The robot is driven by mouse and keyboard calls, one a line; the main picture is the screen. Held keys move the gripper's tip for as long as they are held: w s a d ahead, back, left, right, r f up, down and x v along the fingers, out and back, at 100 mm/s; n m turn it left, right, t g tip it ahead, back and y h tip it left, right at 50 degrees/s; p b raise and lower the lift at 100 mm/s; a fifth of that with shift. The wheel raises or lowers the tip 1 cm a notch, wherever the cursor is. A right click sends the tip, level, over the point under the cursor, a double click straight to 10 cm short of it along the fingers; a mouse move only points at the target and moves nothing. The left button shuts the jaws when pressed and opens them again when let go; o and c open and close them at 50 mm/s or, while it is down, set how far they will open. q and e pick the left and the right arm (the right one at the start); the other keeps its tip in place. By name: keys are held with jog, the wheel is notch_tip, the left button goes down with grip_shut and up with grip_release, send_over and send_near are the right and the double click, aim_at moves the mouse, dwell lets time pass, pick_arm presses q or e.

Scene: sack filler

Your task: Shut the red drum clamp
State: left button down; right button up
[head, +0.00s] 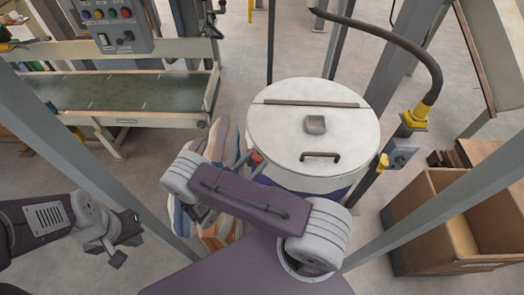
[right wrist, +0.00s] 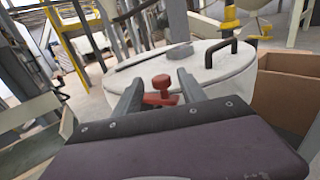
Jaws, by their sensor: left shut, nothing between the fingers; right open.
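The white drum (head: 345,130) has a round lid with a dark handle and a flat bar on top. The red clamp (right wrist: 161,82) shows in the right wrist view as a knob above a short red bar, at the drum's near rim. In the head view only a small red part (head: 257,157) shows at the drum's left edge. My right gripper (right wrist: 158,80) is open, its two grey fingers on either side of the clamp in the picture. I cannot tell whether they touch it. My left gripper (head: 117,259) is shut and empty, low at the left, away from the drum.
A conveyor (head: 130,92) with a button box (head: 115,22) stands at the back left. Striped sacks (head: 220,150) lie left of the drum. A cardboard box (head: 450,225) stands at the right. Grey posts and a black hose (head: 400,40) surround the drum.

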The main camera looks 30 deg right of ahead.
aim_at(261, 156)
jog(key=p+x, duration=0.1)
jog(key=x, duration=0.4)
jog(key=shift+d, duration=0.1)
jog(key=shift+c, duration=0.2)
grip_shut()
dwell(1.0)
